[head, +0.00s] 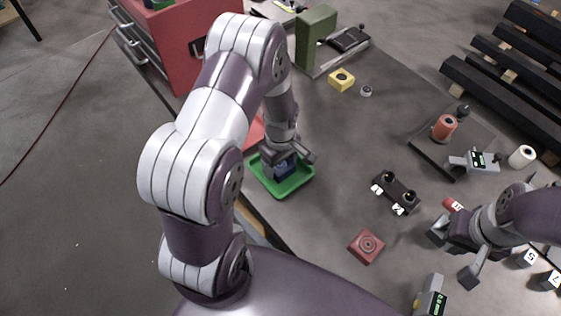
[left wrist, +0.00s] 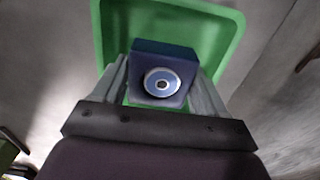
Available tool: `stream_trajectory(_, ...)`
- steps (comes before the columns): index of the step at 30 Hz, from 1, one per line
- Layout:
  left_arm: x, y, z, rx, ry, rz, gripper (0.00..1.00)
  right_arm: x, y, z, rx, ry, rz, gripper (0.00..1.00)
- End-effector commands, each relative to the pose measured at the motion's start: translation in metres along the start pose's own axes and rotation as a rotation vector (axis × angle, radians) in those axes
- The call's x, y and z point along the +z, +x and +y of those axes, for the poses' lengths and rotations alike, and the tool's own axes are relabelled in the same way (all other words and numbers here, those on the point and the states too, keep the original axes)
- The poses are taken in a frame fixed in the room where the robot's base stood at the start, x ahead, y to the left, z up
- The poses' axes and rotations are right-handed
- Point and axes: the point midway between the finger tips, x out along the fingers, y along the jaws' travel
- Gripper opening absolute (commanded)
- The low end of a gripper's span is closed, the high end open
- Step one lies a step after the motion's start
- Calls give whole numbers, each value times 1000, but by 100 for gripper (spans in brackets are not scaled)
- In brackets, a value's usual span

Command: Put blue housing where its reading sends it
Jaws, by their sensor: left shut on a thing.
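The blue housing (left wrist: 165,62) is a dark blue block with a round silver ring on its face. In the left wrist view it sits between the two fingers of my left gripper (left wrist: 165,90), which is shut on it. In the head view the blue housing (head: 284,167) is in or just above the green tray (head: 300,186); whether it touches the tray floor I cannot tell. My left gripper (head: 288,155) partly hides it. My right gripper (head: 455,255) is at the right, over the table, its fingers apart with nothing seen between them.
A red housing (head: 366,246) and a yellow housing (head: 341,79) stand on the table. A detector with a small display (head: 474,160) is at the right. A grey-yellow meter (head: 431,297) is at the front. A red tool cabinet (head: 178,40) stands behind my left arm.

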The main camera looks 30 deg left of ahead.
Motion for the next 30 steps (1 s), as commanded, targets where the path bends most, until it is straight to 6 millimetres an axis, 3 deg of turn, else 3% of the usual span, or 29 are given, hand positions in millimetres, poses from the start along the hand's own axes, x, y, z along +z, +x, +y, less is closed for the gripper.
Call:
stream_trajectory(2,0,3,0,1,0,0,27,0,2,0,0,0,0,0)
stream_trajectory(3,0,2,0,0,0,0,83,0,1,0,0,0,0,0)
stream_trajectory(14,0,-5,1,1,0,1,83,0,1,0,0,0,0,0)
stream_trajectory(24,-1,-88,2,5,-1,4,83,2,16,0,0,0,0,0)
stream_trajectory(30,1,-118,0,1,18,2,83,2,18,0,0,0,0,0)
